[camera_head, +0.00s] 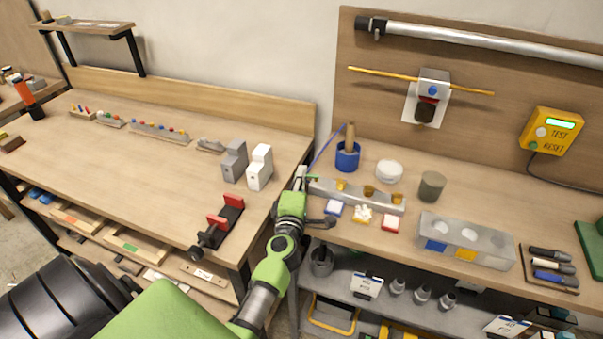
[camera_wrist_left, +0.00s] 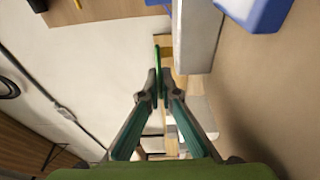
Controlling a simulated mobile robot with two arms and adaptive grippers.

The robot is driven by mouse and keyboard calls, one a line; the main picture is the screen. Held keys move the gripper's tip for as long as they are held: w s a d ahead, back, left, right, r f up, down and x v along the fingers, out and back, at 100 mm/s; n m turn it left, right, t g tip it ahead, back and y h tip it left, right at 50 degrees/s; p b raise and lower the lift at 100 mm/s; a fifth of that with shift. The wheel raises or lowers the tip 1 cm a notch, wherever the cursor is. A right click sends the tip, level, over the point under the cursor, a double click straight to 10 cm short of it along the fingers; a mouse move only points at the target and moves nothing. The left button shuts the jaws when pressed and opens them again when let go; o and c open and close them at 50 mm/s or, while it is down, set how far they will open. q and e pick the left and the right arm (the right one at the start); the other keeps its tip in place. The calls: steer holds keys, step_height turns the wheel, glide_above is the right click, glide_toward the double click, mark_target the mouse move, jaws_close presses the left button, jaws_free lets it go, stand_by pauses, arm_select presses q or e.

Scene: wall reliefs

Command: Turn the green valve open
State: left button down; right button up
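The green valve handle (camera_head: 313,178) is a small green bar at the left end of a grey metal block (camera_head: 326,188) with several brass fittings on top. My left gripper (camera_head: 301,178) is at that end of the block, at the left edge of the right bench. In the left wrist view the handle (camera_wrist_left: 157,62) is a thin upright green bar between the two fingertips (camera_wrist_left: 158,85). The fingers are nearly together and look closed on it, with its top sticking out beyond them. The grey block (camera_wrist_left: 197,35) stands just right of it. My right gripper is not in view.
A blue cup (camera_head: 347,157) with a wooden handle stands behind the block. A grey cylinder (camera_head: 432,186) and a grey holder (camera_head: 466,242) stand to the right. A gap separates the two benches.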

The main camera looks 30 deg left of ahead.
arm_select(q)
steer(key=shift+w+a+r+m+t+h+p, duration=0.15)
steer(key=shift+m+t+h+p, duration=0.1)
steer(key=shift+m+h, duration=0.25)
steer(key=shift+w+a+r+m+t+h+p, duration=0.1)
steer(key=shift+w+m+t+h+p, duration=0.15)
steer(key=shift+h, duration=0.35)
steer(key=shift+w+f+m+h, duration=0.1)
steer(key=shift+f+m+h, duration=0.05)
steer(key=shift+m+h, duration=0.55)
steer(key=shift+d, duration=0.1)
steer(key=c, duration=2.3)
jaws_free()
steer(key=shift+w+f, duration=0.1)
steer(key=v, duration=1.2)
steer(key=shift+f, duration=0.15)
